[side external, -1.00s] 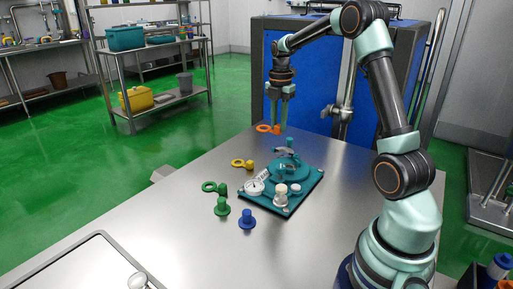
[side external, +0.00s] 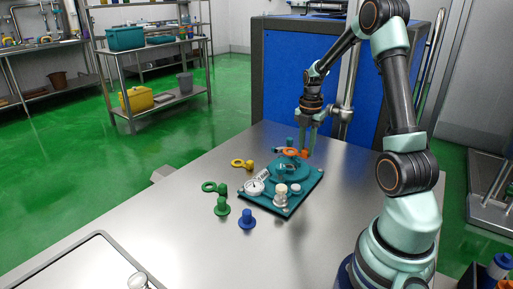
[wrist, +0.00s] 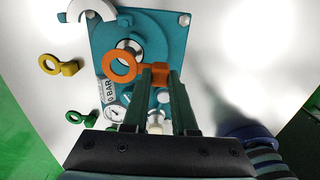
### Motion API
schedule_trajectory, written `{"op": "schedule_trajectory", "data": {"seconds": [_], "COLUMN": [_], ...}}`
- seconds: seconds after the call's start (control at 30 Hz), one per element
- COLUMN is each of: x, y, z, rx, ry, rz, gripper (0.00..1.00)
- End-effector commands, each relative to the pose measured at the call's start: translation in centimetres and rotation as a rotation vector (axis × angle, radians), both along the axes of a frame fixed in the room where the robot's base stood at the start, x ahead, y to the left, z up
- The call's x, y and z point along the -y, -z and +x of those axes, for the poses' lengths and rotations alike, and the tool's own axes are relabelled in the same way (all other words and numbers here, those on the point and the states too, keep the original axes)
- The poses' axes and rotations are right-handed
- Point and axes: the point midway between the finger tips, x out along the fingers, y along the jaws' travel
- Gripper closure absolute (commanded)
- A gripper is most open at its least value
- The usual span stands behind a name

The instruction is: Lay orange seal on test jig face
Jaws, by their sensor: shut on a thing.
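The orange seal (wrist: 121,67) is a ring with a block-like tab, and my gripper (wrist: 159,75) is shut on the tab. In the side view the seal (side external: 290,152) is above the back part of the teal test jig (side external: 310,190), with my gripper (side external: 306,153) upright at its right. In the wrist view the ring lies over the jig's round face, just below and left of a metal centre piece (wrist: 130,48), not lined up with it. The jig (wrist: 175,45) is a square teal plate with a round raised face. I cannot tell the exact height of the seal above it.
A yellow ring with tab (side external: 243,163), a green ring (side external: 210,187), a green knob (side external: 222,206) and a blue knob (side external: 247,219) lie left of the jig. A dial gauge (side external: 254,187) and pale knobs stand on its near side.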

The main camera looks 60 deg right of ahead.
Motion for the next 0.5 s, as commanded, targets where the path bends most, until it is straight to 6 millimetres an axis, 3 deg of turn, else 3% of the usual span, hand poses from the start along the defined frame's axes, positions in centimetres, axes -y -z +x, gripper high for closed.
{"op": "schedule_trajectory", "data": {"seconds": [0.5], "x": [0.0], "y": [4.3], "z": [0.0], "rx": [-0.001], "ry": [0.000], "rz": [0.000], "gripper": [1.00]}}
